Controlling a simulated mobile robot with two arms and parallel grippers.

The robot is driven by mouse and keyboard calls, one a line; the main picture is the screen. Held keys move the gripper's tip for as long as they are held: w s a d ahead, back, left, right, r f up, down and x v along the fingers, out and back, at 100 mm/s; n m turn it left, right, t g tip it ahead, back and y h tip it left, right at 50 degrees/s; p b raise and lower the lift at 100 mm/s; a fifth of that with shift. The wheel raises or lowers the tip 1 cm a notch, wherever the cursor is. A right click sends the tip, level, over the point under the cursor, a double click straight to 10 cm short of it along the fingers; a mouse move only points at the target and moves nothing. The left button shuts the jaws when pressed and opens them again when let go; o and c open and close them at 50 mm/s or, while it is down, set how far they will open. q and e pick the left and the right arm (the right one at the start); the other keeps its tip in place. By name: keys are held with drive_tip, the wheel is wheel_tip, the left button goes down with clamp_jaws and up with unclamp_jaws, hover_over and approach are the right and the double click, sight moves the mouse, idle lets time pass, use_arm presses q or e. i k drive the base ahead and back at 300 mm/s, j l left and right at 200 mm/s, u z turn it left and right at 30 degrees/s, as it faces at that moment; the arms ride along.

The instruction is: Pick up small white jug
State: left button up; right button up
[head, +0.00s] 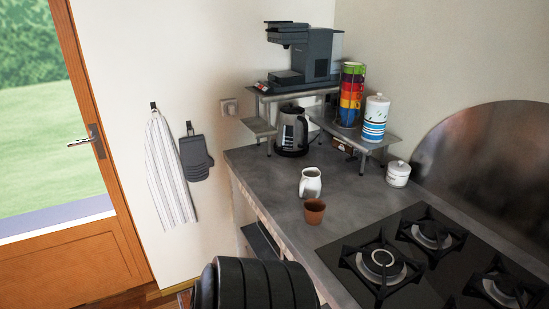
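The small white jug (310,183) stands upright on the grey counter (262,192), near its front left edge. Its handle points left in the head view. A small terracotta cup (314,211) stands just in front of the jug, close to it and overlapping its base in the picture. Neither of my grippers shows in the head view. A black ribbed rounded shape at the bottom middle hides part of the counter front.
A gas hob (400,262) lies right of the jug. A kettle (291,131), a lidded white pot (398,173) and a metal shelf (376,141) with stacked coloured cups (350,95) and a canister (375,118) stand behind. A coffee machine (322,66) sits higher. Counter left of the jug is clear.

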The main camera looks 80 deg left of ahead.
sight(311, 184)
drive_tip(key=u, duration=2.3)
